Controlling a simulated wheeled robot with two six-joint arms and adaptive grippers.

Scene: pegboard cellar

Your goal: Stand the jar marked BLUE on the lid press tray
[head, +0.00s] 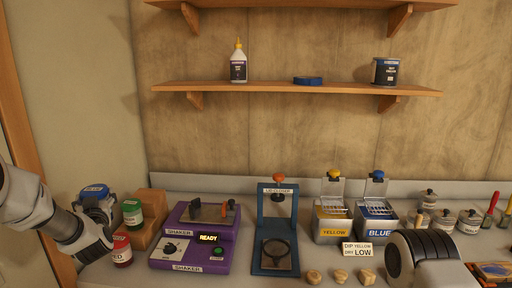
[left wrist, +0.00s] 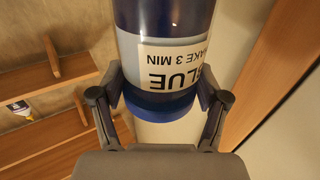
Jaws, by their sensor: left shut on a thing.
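The jar marked BLUE (left wrist: 185,75) is between the fingers of my left gripper (left wrist: 160,95). Its label reads upside down in the left wrist view, with "3 MIN" on it, and a blue band is at the jar's lower end there. In the head view the jar's blue lid (head: 95,190) shows at the far left, above my left gripper (head: 98,212), which hides part of the jar. The lid press (head: 262,215) is a blue frame with an orange knob at mid-bench. Its tray (head: 276,267) holds a dark ring and no jar.
A wooden rack (head: 151,205) with a green-labelled jar (head: 132,213) and a red-labelled jar (head: 122,250) stands beside the gripper. A purple shaker (head: 190,258) showing READY lies between them and the press. Wooden knobs (head: 313,276) and dip tanks (head: 332,228) are to the right.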

